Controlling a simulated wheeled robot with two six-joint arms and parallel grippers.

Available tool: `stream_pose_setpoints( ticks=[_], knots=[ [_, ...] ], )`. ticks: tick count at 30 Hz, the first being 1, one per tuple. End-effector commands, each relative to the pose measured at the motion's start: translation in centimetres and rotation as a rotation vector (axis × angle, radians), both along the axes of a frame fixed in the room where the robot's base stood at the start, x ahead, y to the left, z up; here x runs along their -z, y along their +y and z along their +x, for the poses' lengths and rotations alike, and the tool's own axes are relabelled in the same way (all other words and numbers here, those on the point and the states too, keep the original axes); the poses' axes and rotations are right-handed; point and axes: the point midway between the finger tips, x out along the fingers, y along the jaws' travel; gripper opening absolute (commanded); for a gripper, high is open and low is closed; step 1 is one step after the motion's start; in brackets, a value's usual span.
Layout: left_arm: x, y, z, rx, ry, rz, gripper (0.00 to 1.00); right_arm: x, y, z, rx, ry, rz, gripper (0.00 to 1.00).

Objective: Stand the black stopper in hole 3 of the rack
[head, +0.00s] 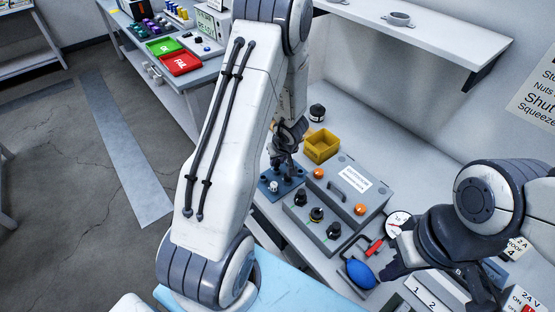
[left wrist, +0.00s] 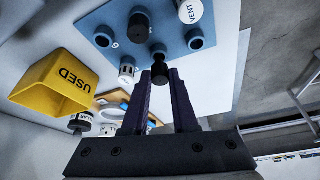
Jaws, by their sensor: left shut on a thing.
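The blue rack (head: 270,190) lies on the bench beside the grey control box. In the left wrist view the rack (left wrist: 222,60) shows round holes, some empty and some filled with black or white stoppers; one white piece reads VENT (left wrist: 188,12). My left gripper (head: 279,163) is over the rack, pointing down. In the left wrist view its fingers (left wrist: 160,85) are shut on the black stopper (left wrist: 159,66), which is close to the rack's near edge. I cannot tell whether it touches the rack or which hole it is at. My right gripper (head: 392,256) is apart, empty, near the blue bulb.
A yellow USED bin (head: 321,146) stands just behind the rack. The grey control box (head: 340,205) with knobs and orange lamps is to its right. A blue bulb (head: 361,273) and a gauge (head: 397,224) lie near my right gripper. A shelf (head: 430,38) hangs above.

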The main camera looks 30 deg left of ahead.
Motion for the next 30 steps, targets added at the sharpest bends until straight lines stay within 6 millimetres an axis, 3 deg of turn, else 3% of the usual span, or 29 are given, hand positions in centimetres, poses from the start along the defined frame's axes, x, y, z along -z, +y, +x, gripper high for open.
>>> stream_pose_setpoints(
  ticks=[30],
  knots=[
    [1.2, 0.0, 0.0, 0.0, 0.0, 0.0, 0.0, 1.0, 0.0, 0.0, 0.0, 0.0, 0.0, 0.0]
  ],
)
